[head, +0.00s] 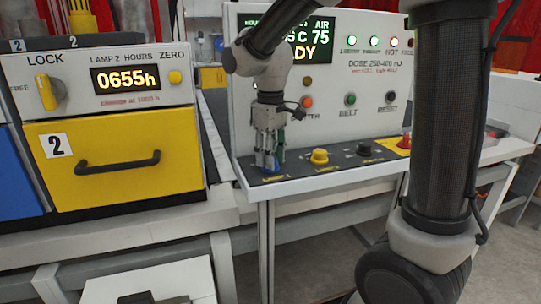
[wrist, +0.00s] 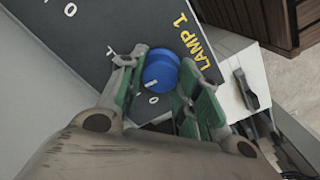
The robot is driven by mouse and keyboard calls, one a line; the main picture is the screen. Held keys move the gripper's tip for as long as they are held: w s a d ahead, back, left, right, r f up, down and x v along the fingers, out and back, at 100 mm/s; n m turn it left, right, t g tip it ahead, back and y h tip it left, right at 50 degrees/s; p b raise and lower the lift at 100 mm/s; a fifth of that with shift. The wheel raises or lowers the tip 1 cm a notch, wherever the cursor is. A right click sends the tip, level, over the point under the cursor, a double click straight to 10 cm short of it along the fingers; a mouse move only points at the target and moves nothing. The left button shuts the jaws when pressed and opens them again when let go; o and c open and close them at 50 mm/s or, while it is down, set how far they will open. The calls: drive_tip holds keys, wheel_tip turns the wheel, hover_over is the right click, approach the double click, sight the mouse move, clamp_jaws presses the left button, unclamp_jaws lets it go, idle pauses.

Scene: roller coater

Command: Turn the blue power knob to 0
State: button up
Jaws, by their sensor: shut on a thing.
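The blue power knob (wrist: 161,72) stands on the dark sloped panel strip beside the yellow LAMP 1 label, in the wrist view. A short white mark on the knob lies on its lower-left side, on the side of a white 0 printed just below the knob. Another pale mark, perhaps a 1, is at the upper left of the knob. My gripper (wrist: 158,88) has its green-padded fingers on both sides of the knob and is shut on it. In the head view my gripper (head: 268,148) reaches down to the left end of the strip and mostly hides the knob.
A yellow knob (head: 319,156) and a black knob (head: 364,149) stand to the right on the same strip. A red button on a yellow plate (head: 404,142) is farther right. A yellow drawer (head: 115,160) with a black handle is at the left.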

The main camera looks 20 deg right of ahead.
drive_tip(key=n, duration=0.5)
drive_tip(key=shift+n, duration=0.3)
drive_tip(key=n, duration=0.4)
drive_tip(key=shift+n, duration=0.3)
drive_tip(key=o, duration=1.1)
drive_tip(key=shift+c, duration=0.2)
wheel_tip(320, 180, up, 12)
